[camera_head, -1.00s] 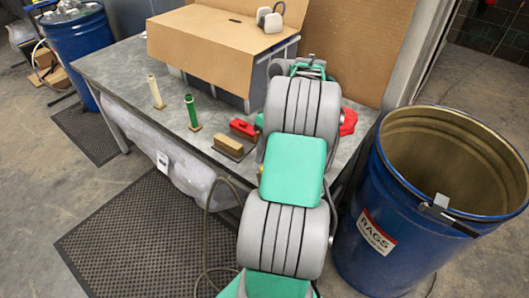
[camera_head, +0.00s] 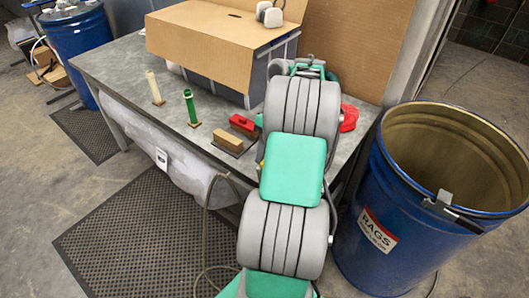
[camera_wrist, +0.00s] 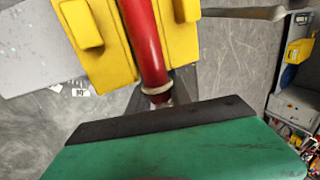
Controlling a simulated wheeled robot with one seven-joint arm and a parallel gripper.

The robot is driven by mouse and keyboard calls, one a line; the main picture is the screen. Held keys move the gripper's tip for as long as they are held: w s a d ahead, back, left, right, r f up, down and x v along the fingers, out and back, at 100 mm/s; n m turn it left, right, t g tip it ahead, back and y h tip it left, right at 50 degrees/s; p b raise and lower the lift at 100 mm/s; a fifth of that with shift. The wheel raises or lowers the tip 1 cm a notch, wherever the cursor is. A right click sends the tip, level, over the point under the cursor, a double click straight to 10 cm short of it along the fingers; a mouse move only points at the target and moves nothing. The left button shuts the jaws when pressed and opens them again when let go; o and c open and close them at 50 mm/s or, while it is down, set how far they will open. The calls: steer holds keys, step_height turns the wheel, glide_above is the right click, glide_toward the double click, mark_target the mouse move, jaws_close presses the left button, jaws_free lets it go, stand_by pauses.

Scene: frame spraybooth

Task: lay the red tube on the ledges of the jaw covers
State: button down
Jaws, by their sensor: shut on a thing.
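In the wrist view the red tube (camera_wrist: 146,42) runs down from the top edge, between two yellow jaw covers, left (camera_wrist: 100,45) and right (camera_wrist: 182,50). A pale ring sits near its lower end. Each cover carries a raised yellow block. I cannot tell whether the tube touches the ledges. My gripper (camera_wrist: 160,112), green with a dark front edge, fills the bottom of the wrist view. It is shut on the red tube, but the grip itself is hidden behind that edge. In the head view my arm hides the gripper, tube and covers.
On the grey table (camera_head: 110,65) stand a white tube (camera_head: 154,87) and a green tube (camera_head: 191,108), with a red-and-tan block (camera_head: 242,126) nearby. A cardboard-topped box (camera_head: 200,45) stands behind. A blue rags drum (camera_head: 375,215) is close right of my arm.

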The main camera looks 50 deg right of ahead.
steer(key=shift+f+b, duration=0.4)
steer(key=shift+f, duration=0.15)
steer(key=c, duration=1.1)
jaws_free()
steer(key=p+v, duration=0.6)
steer(key=v, duration=0.2)
